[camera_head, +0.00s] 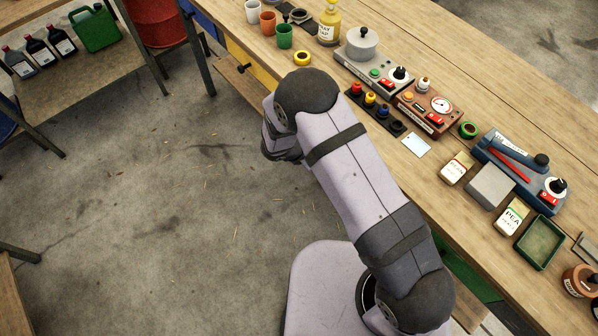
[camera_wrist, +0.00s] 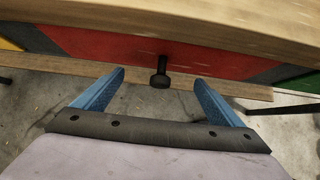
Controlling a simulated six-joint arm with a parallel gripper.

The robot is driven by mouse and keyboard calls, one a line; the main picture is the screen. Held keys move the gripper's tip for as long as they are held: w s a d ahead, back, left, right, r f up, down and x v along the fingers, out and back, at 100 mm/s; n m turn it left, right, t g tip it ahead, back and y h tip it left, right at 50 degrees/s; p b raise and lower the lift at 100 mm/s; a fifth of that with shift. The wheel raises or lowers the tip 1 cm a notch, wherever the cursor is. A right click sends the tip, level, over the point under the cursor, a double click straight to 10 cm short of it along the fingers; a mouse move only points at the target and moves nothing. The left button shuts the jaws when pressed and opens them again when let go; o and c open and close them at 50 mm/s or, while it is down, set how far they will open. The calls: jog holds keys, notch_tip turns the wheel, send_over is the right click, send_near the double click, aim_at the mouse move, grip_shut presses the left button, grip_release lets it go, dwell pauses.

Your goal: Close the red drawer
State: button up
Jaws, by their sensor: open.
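The red drawer (camera_wrist: 110,48) shows in the wrist view as a red front under the wooden tabletop, with a black knob (camera_wrist: 159,72) near its middle. How far it stands out from the bench is hard to tell from this angle. My gripper (camera_wrist: 160,78) is open, with its two blue fingers pointing at the drawer front, one on each side of the knob. The fingers look apart from the knob, and nothing is held. In the head view my own arm hides the red drawer and the gripper's fingers.
The workbench top (camera_head: 440,60) carries cups, control boxes, seed packets and a green tray (camera_head: 539,243). A yellow drawer (camera_head: 265,78) and a green one (camera_wrist: 303,85) flank the red drawer. A wooden rail (camera_wrist: 70,66) runs low beneath. The concrete floor (camera_head: 190,200) left of my arm is clear.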

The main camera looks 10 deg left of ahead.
jog(key=p+v, duration=0.4)
jog(key=v, duration=0.3)
dwell(0.7)
dwell(0.4)
